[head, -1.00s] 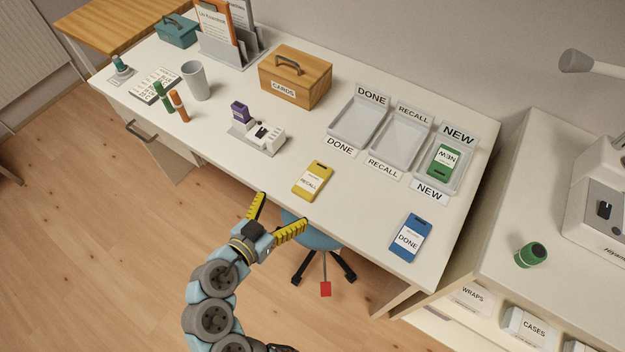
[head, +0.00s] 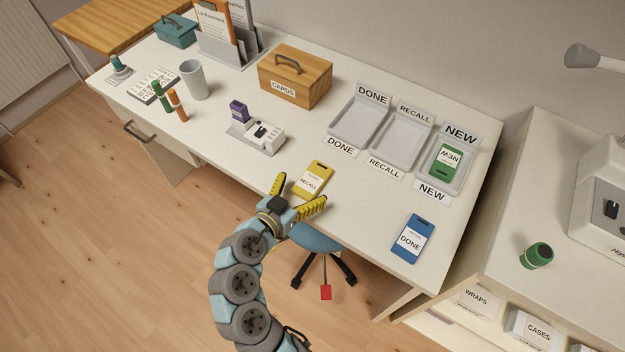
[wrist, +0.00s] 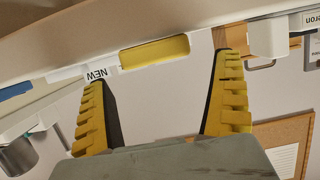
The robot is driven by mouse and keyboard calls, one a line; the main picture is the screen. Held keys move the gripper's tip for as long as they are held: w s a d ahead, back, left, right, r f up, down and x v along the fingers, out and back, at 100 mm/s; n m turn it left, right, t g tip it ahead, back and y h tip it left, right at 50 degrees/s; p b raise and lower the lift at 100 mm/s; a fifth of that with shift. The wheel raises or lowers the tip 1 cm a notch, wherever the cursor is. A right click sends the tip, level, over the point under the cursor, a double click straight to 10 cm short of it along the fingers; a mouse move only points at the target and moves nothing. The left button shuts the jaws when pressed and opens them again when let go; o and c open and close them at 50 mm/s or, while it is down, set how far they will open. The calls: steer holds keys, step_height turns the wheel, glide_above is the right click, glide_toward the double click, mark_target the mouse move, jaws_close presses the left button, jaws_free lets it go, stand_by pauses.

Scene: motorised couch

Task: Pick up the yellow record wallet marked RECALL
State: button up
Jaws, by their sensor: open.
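The yellow record wallet marked RECALL (head: 313,179) lies flat near the front edge of the white desk (head: 235,170). My gripper (head: 297,193) is open and empty, with its yellow-padded fingers at the desk's front edge, just short of the wallet. In the wrist view the wallet's yellow edge (wrist: 155,54) shows between and beyond the two open fingers (wrist: 165,85). The blue DONE wallet (head: 412,238) lies to the right on the desk. The green NEW wallet (head: 447,161) lies in the NEW tray.
Empty DONE (head: 357,122) and RECALL (head: 401,140) trays stand behind the wallet. A stool (head: 315,238) is below the front edge.

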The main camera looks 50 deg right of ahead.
mark_target(311, 180)
steer(key=shift+f+b+x, duration=0.15)
steer(key=shift+b+x, duration=0.15)
steer(key=shift+x, duration=0.8)
steer(key=shift+f+b+x, duration=0.1)
steer(key=shift+b+x, duration=0.15)
steer(key=shift+x, duration=0.85)
steer(key=c, duration=1.3)
